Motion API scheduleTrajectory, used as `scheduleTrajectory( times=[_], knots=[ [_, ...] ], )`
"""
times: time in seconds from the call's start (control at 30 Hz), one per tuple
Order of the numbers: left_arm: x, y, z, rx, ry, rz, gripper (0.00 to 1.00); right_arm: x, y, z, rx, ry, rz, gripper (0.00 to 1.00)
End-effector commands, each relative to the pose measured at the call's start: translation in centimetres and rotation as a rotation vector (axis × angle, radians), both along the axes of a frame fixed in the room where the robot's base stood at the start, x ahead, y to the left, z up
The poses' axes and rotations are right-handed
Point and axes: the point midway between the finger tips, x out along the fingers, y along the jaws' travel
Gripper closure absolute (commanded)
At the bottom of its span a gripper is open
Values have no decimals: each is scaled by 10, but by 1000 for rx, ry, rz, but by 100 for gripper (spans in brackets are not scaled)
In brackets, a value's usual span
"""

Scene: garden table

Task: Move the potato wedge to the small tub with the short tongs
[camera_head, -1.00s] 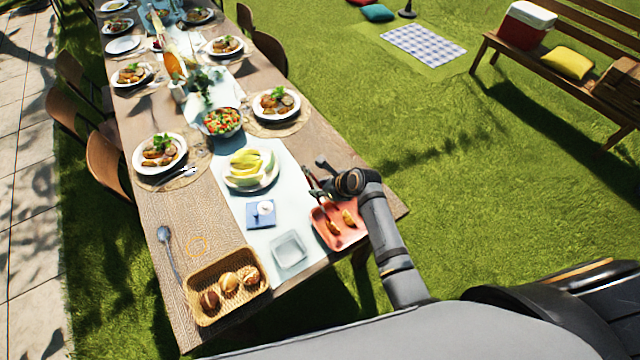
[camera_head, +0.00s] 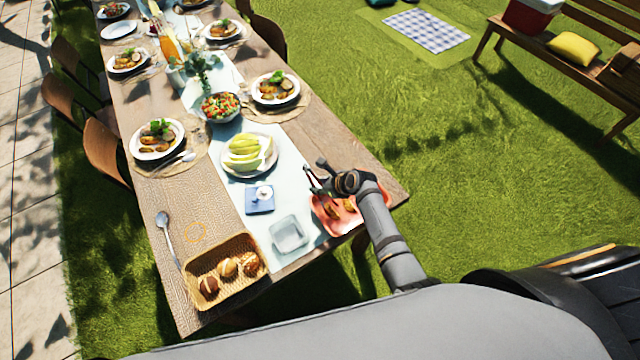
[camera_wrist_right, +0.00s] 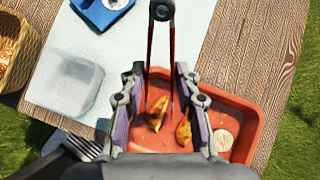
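Two brown potato wedges (camera_wrist_right: 156,112) (camera_wrist_right: 184,131) lie in a red-orange tray (camera_wrist_right: 245,104) at the table's near right corner; the tray also shows in the head view (camera_head: 322,220). The small tub (camera_head: 290,234), clear and square, stands just left of the tray and looks empty; it also shows in the right wrist view (camera_wrist_right: 66,84). My right gripper (camera_wrist_right: 161,72) is over the tray, its fingers on either side of the short tongs (camera_wrist_right: 150,45), red with a dark top. The tongs point down towards the left wedge; whether they touch it I cannot tell. My left gripper is not in view.
A blue coaster (camera_head: 254,207) with a small white item, a plate of yellow-green fruit (camera_head: 249,153) and a bread basket (camera_head: 190,290) stand near the tub. A pale round piece (camera_wrist_right: 221,140) lies in the tray.

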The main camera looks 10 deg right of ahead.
Motion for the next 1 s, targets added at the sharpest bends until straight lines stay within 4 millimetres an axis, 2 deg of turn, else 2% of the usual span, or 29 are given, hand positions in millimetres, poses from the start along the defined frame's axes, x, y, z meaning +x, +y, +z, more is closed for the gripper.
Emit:
scheduleTrajectory(
  times=[0.27, 0.47, 0.67, 0.87, 1.0],
  knots=[
    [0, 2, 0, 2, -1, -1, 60, 0, 0, 0, 0, 0, 0, 72],
    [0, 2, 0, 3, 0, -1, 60, 0, 0, 0, 0, 0, 0, 100],
    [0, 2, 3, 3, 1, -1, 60, 0, 0, 4, 0, 0, 0, 100],
    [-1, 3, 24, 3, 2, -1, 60, 0, 0, 29, 0, 0, 0, 100],
    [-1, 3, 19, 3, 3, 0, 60, 0, 0, 41, 0, -2, 0, 100]
  ],
)
